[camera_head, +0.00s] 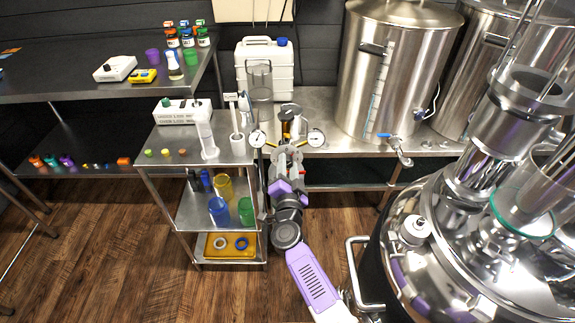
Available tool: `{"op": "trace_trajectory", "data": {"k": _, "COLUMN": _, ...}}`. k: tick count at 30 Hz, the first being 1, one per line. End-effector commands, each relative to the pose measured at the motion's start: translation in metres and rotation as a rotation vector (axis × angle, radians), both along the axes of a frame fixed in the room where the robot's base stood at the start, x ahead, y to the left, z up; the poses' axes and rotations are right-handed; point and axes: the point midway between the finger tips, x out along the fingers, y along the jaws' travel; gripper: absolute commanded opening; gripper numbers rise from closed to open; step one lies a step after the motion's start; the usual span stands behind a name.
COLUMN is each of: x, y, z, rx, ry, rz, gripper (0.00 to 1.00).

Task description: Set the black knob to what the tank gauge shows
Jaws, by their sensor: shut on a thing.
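My gripper (287,146) reaches in from below to the near edge of the steel table, between two round white dial gauges. It is shut on what appears to be the black knob; the fingers hide most of it. The left dial gauge (257,138) and the right dial gauge (316,138) have pale faces; their needles and marks are too small to read. I cannot tell which one is the tank gauge. A dark and amber upright part (287,122) with a grey top stands just behind my gripper.
A white jug (264,62) with a blue cap stands behind. A steel kettle (400,75) with a sight scale and tap stands to the right. A large shiny vessel (470,250) fills the lower right. A small cart (160,150) with cups stands close on the left.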

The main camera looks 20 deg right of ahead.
Motion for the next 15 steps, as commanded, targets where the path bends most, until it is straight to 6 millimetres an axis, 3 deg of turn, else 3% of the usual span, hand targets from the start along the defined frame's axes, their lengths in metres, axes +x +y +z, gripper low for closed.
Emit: {"op": "trace_trajectory", "data": {"k": 15, "x": -0.0009, "y": -0.0005, "z": -0.0038, "rx": 0.467, "ry": -0.15, "rz": 0.0, "gripper": 0.0}}
